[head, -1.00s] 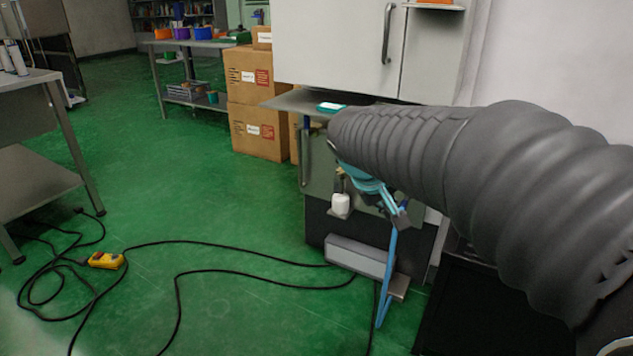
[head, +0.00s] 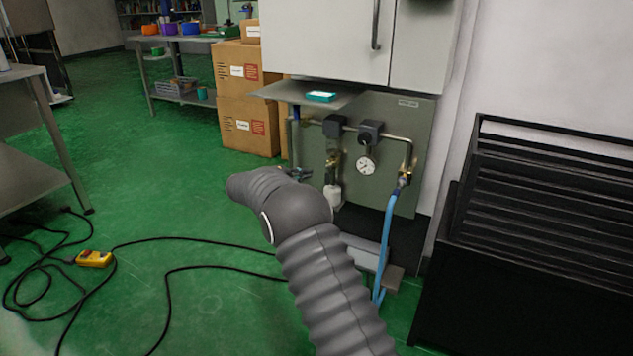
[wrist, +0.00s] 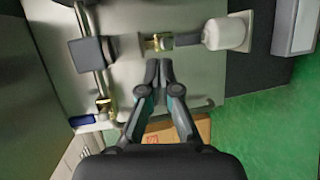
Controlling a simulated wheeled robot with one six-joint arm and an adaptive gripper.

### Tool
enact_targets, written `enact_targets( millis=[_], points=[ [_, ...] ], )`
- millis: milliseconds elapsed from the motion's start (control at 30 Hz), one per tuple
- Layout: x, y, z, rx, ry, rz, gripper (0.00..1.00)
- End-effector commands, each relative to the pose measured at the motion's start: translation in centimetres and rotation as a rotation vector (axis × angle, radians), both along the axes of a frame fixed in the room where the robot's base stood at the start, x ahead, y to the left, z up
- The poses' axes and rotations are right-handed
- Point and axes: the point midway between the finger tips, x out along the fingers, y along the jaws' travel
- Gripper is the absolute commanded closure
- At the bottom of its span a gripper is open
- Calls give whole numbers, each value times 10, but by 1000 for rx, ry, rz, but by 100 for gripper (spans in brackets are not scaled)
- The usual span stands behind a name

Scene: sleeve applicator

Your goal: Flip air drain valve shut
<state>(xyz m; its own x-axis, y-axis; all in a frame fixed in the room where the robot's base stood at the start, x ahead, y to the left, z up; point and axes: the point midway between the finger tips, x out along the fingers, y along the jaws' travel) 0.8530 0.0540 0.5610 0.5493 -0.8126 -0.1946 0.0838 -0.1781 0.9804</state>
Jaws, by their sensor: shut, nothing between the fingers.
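The air panel (head: 405,118) on the wall carries pipes and brass fittings. In the wrist view a brass fitting (wrist: 158,42) sits between the pipework and a white bowl (wrist: 225,33); the bowl (head: 333,196) also shows in the head view. A brass valve with a blue handle (wrist: 83,120) is at the lower left of the wrist view. Another brass valve (head: 404,179) tops the blue hose at right. I cannot tell which is the drain valve. My gripper (wrist: 158,66) is shut and empty, its tips just below the brass fitting in the picture; contact is unclear.
A gauge (head: 365,166) and dark regulator blocks (head: 335,125) are on the panel. A steel shelf (head: 290,93) juts out above. A blue hose (head: 386,240) hangs at right, near a black slatted unit (head: 545,220). Black cables cross the green floor to a yellow box (head: 94,259).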

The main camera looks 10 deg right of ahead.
Motion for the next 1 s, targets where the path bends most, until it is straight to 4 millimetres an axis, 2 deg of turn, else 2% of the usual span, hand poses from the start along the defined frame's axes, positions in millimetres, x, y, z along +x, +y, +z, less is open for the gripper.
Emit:
enact_targets(
  millis=[33, 100, 200, 333, 767, 1000],
  points=[
    [11, 12, -19, -36, -12, 19, 100],
    [21, 25, -35, -79, -33, 45, 100],
    [32, 39, -53, -126, -62, 73, 100],
    [39, 51, -66, -162, -85, 96, 100],
    [42, 56, -70, -176, -94, 106, 100],
    [54, 40, -71, -175, -94, 104, 100]
  ],
)
